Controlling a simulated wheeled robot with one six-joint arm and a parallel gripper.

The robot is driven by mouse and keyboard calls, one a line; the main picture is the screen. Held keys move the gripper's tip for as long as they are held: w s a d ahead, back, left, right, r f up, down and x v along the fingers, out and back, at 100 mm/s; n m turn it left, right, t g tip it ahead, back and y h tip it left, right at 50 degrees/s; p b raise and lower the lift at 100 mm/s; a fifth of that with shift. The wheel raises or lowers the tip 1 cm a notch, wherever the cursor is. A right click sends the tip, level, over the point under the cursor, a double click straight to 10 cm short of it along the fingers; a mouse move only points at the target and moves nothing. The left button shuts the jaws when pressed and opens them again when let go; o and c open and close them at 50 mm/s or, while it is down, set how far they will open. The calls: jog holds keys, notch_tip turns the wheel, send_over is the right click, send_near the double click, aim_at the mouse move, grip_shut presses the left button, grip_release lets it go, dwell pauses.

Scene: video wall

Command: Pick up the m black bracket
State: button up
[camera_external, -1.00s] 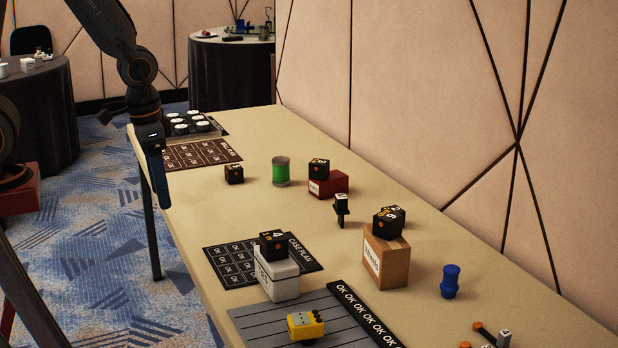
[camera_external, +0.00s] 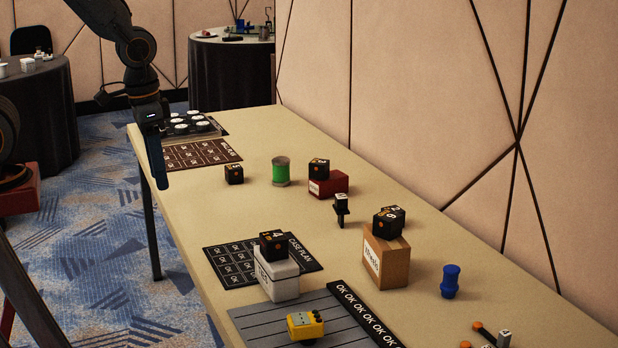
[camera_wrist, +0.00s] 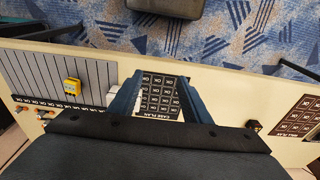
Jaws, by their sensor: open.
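A small upright black bracket (camera_external: 341,215) with a white lettered top stands mid-table in the external view; its letter is too small to read. At the bottom right edge lies a dark bar-shaped piece (camera_external: 485,331) with an orange end and a white lettered block, partly cut off. My gripper (camera_external: 158,178) hangs above the table's left edge, well away from both. In the wrist view my gripper (camera_wrist: 160,95) has its two blue fingers spread with nothing held, over the case plan card. The upright bracket cannot be made out in the wrist view.
A white box (camera_external: 277,281) and a brown box (camera_external: 386,265) carry black cubes. A green spool (camera_external: 281,172), red box (camera_external: 330,185), blue spool (camera_external: 450,281) and yellow block (camera_external: 305,325) stand around. The wall borders the right side. The table's middle left is clear.

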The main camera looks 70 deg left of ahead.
jog(key=r, duration=0.1)
jog(key=m+y+b, duration=0.4)
jog(key=m+b, duration=1.4)
jog(key=m, duration=0.3)
send_over(341, 197)
notch_tip(341, 197, down, 19)
jog(key=shift+d+r, duration=0.1)
jog(key=shift+d, duration=0.05)
jog(key=shift+a+p+x, duration=0.15)
jog(key=shift+p+x, duration=0.05)
jog(key=shift+x, duration=1.35)
jog(key=shift+a+p+x, duration=0.15)
jog(key=shift+p+x, duration=0.05)
jog(key=shift+x, duration=1.35)
jog(key=shift+w+r, duration=0.1)
jog(key=shift+w, duration=0.05)
grip_shut()
